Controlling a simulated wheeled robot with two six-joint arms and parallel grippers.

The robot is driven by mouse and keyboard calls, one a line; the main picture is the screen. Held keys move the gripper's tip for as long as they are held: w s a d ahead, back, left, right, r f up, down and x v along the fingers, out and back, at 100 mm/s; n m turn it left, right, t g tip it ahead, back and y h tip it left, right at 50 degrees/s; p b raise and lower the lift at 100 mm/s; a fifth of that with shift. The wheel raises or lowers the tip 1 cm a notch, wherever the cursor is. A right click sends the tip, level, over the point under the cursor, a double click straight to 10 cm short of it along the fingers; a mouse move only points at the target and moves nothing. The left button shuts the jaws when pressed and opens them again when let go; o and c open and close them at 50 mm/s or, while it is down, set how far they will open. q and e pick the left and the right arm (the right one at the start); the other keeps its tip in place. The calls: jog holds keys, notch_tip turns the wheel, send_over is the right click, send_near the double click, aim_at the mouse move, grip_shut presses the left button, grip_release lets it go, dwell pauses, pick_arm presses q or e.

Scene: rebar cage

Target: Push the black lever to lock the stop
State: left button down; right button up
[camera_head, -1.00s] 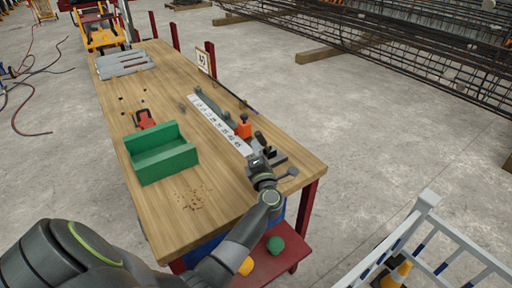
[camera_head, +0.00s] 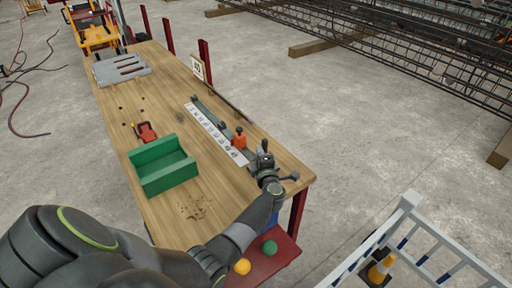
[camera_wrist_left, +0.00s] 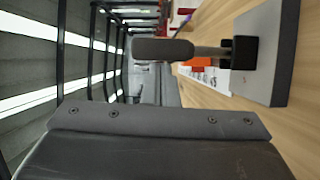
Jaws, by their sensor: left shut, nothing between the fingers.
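The black lever (camera_wrist_left: 163,48) shows in the left wrist view as a dark grip on a metal rod. The rod runs to a black block on a grey base plate (camera_wrist_left: 275,55). The orange stop (camera_head: 239,140) sits beside the white ruler strip (camera_head: 214,130) on the wooden bench; a bit of orange also shows behind the lever rod in the wrist view. My left gripper (camera_head: 265,164) is shut and empty at the near right end of the bench, over the grey base. It hides much of the lever in the head view, and I cannot tell whether they touch. My right gripper is out of view.
A green angled block (camera_head: 162,167) and a red tool (camera_head: 146,132) lie on the bench (camera_head: 190,208) to the left. Grey slotted plates (camera_head: 121,68) lie at its far end.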

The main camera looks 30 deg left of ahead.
pick_arm(q)
jog(key=shift+w+d+r+m, duration=0.1)
jog(key=shift+w+d, duration=0.15)
jog(key=shift+w, duration=0.3)
jog(key=shift+w+d+r+m, duration=0.1)
jog(key=shift+w+d, duration=0.15)
jog(key=shift+w, duration=0.35)
jog(key=shift+w+d+m, duration=0.1)
jog(key=shift+w+d, duration=0.15)
jog(key=shift+w, duration=0.3)
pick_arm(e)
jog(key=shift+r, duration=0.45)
pick_arm(q)
jog(key=shift+w+d+r, duration=0.1)
jog(key=shift+w, duration=0.05)
